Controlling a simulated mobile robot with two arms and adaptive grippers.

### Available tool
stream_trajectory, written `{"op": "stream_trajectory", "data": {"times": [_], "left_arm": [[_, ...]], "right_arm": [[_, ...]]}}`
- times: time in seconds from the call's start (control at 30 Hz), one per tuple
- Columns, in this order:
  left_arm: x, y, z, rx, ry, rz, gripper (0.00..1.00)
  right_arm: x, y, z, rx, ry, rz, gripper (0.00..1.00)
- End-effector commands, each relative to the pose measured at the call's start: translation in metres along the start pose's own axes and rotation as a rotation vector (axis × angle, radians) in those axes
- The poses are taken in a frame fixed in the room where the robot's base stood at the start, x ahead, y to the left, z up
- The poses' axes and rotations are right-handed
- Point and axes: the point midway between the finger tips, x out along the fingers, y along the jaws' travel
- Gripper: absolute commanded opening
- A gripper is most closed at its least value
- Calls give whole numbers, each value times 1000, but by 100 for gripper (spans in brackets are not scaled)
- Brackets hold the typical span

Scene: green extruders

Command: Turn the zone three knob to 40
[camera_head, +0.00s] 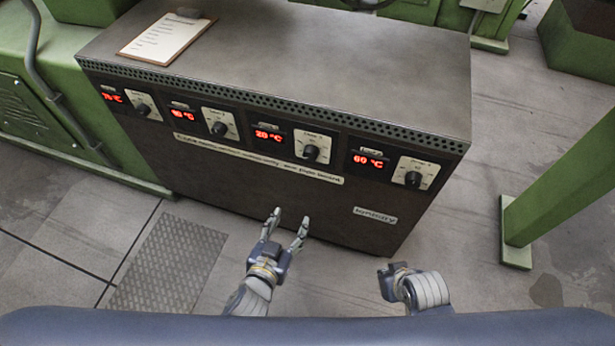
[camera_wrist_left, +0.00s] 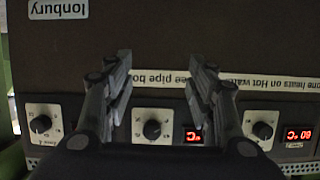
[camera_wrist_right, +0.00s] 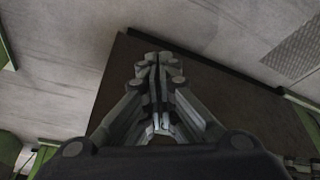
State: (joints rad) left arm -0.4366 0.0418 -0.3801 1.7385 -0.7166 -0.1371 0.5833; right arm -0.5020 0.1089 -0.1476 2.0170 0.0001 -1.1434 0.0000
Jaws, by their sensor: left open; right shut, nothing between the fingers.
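The zone three knob (camera_head: 311,152) is a dark knob on a white plate, third from the left on the dark cabinet front. The red display beside it (camera_head: 268,135) reads 20 °C. My left gripper (camera_head: 289,214) is open and empty, below and in front of that knob, touching nothing visible. In the left wrist view, which is upside down, the knob (camera_wrist_left: 152,130) shows between the left fingers, with its display (camera_wrist_left: 193,135) partly hidden by a finger. My right gripper (camera_head: 390,272) is low in front of the cabinet's right end; the right wrist view shows its fingers (camera_wrist_right: 157,65) together and empty.
A knob with a 60 °C display (camera_head: 413,179) is to the right, and two more knobs are to the left, one here (camera_head: 219,128). A clipboard (camera_head: 166,38) lies on the cabinet top (camera_head: 300,55). A green post (camera_head: 565,185) stands right. Floor in front is clear.

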Motion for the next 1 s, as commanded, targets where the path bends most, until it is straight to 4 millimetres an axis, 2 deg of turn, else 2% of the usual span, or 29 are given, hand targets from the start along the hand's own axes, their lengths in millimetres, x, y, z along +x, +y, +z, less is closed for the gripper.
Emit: {"op": "stream_trajectory", "data": {"times": [0.03, 0.2, 0.33, 0.47, 0.57, 0.77, 1.0], "left_arm": [[5, 3, -8, -5, 67, 1, 51], [-6, 7, -69, -20, 248, -1, 51], [-16, 8, -97, -28, 329, -3, 51], [-21, 7, -112, -32, 364, -5, 51], [-18, 7, -118, -31, 370, -5, 51], [6, 6, -128, -29, 370, -5, 51], [43, 6, -140, -30, 369, -5, 51]], "right_arm": [[3, 0, -1, 1, 22, 2, 0], [-30, 2, -11, 4, 63, 7, 0], [-49, 3, -13, 5, 83, 9, 0], [-60, 3, -14, 5, 88, 10, 0], [-62, 3, -12, 6, 79, 10, 0], [-64, 4, -3, 7, 40, 12, 0], [-64, 5, 4, 8, 11, 13, 0]]}}
